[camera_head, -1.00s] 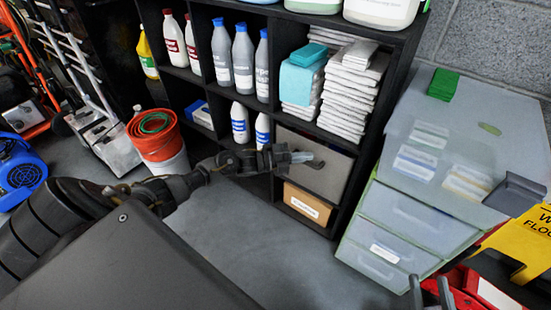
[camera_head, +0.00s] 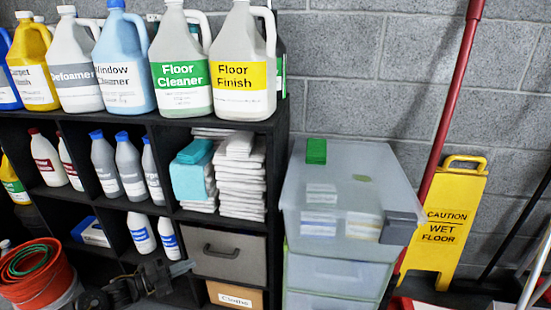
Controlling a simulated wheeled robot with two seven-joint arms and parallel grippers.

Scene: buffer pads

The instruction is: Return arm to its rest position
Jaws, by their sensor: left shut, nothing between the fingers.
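My left gripper (camera_head: 181,269) shows low in the picture, left of centre, on the dark arm that comes in from the lower left. Its fingers are shut and empty. The fingertips point right and appear in front of the left edge of the grey fabric bin (camera_head: 229,263); I cannot tell whether they touch it. Most of my left arm is cut off by the bottom edge. My right gripper is not in view.
A black shelf (camera_head: 277,130) holds bottles, folded white cloths (camera_head: 240,180) and large jugs on top. Right of it stand a translucent drawer unit (camera_head: 335,272) with a green pad (camera_head: 316,151) on top and a yellow wet-floor sign (camera_head: 443,225). An orange bucket (camera_head: 35,285) stands at lower left.

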